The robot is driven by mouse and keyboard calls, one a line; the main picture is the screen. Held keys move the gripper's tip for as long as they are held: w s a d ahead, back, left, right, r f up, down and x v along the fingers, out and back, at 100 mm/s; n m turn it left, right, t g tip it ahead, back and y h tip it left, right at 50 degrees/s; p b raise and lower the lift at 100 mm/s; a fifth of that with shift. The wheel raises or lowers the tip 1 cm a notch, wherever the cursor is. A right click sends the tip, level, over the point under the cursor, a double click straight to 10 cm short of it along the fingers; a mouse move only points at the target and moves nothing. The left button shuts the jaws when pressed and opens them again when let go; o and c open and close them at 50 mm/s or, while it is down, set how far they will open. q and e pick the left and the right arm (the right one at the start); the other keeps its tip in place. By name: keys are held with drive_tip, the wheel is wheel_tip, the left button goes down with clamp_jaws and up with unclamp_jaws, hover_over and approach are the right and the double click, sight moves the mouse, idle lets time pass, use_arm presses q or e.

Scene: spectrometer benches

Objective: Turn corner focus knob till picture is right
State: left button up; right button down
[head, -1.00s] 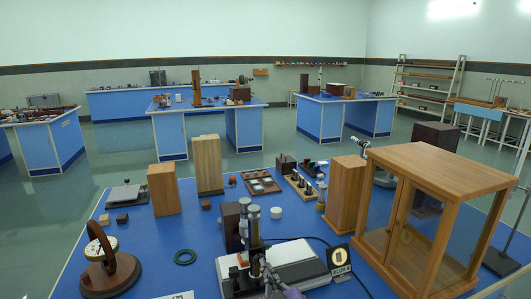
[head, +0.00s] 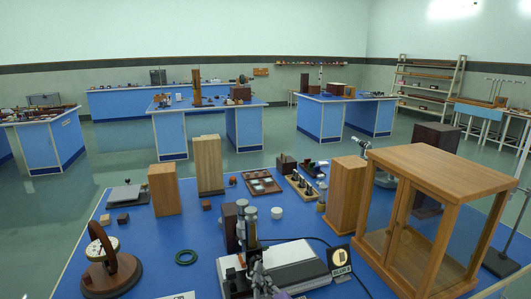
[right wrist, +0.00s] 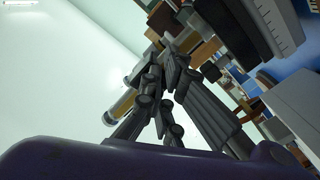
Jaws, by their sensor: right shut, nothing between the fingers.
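A microscope-like instrument with dark and grey upright tubes (head: 249,224) stands at the front middle of the blue bench, beside a white and grey box (head: 290,265). A small dark display (head: 340,258) with a pale, lit patch and lettering stands at the box's right. I cannot make out the corner focus knob. My right gripper (head: 261,270) is shut and empty, in front of the instrument's base, low in the head view. Its grey fingers (right wrist: 168,75) also show in the right wrist view, close together. Whether they touch the instrument I cannot tell. My left gripper is not in view.
A glass-sided wooden cabinet (head: 440,165) fills the bench's right side. Tall wooden blocks (head: 209,165) stand behind.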

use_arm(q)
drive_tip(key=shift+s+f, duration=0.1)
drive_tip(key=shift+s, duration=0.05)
use_arm(e)
drive_tip(key=shift+f, duration=0.2)
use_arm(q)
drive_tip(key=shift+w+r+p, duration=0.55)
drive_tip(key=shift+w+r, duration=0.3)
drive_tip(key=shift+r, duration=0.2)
use_arm(e)
drive_tip(key=v, duration=0.6)
drive_tip(key=shift+f, duration=0.3)
